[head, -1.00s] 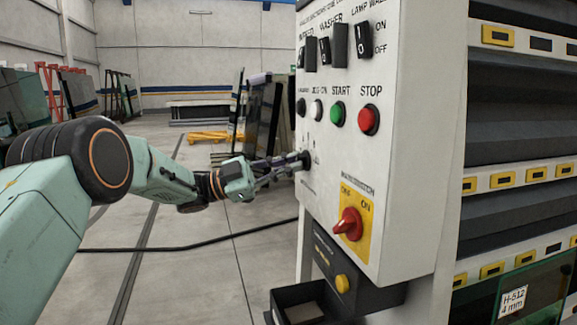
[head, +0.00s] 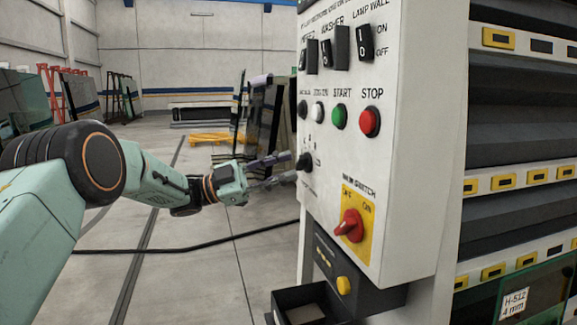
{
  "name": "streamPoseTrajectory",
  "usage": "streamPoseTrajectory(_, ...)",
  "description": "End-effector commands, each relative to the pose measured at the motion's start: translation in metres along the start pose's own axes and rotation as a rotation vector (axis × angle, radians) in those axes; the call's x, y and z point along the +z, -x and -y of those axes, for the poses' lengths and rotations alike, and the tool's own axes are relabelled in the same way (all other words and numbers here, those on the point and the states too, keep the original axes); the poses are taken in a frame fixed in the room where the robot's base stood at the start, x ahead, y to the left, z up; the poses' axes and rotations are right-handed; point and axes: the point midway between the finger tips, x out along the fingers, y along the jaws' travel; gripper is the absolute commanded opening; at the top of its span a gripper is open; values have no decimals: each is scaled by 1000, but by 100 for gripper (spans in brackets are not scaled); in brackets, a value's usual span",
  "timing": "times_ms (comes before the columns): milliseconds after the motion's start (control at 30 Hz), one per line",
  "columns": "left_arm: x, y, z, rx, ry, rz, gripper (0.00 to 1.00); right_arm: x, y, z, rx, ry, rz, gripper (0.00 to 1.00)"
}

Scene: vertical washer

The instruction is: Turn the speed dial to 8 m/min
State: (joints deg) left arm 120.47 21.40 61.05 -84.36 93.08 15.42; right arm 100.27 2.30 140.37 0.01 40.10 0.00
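The speed dial (head: 305,162) is a small black knob low on the left side of the white control panel (head: 408,150), below the row of push buttons. Its pointer and scale marks are too small to read. My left gripper (head: 282,168) is just left of the dial. Its two fingers are spread apart and point at the panel, with the tips close to the knob and a gap between them. It holds nothing that I can see. Whether a fingertip touches the knob cannot be told. My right gripper is not in view.
Green (head: 339,117) and red (head: 370,122) buttons sit above the dial, with black rocker switches higher up. A red rotary main switch (head: 350,226) on a yellow plate is below right. A black open tray (head: 300,303) sticks out under the panel.

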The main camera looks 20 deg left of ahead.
Motion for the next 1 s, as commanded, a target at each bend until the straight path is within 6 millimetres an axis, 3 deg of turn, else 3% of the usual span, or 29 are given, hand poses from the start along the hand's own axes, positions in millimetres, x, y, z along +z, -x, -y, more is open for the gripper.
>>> streamPoseTrajectory(300, 1, 67, 1, -3, -1, 2, 34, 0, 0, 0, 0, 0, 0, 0)
streamPoseTrajectory(500, 1, 93, 0, -2, 0, 2, 34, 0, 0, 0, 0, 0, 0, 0)
streamPoseTrajectory(1000, 0, 101, 0, 0, 0, 0, 34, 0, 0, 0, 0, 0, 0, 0)
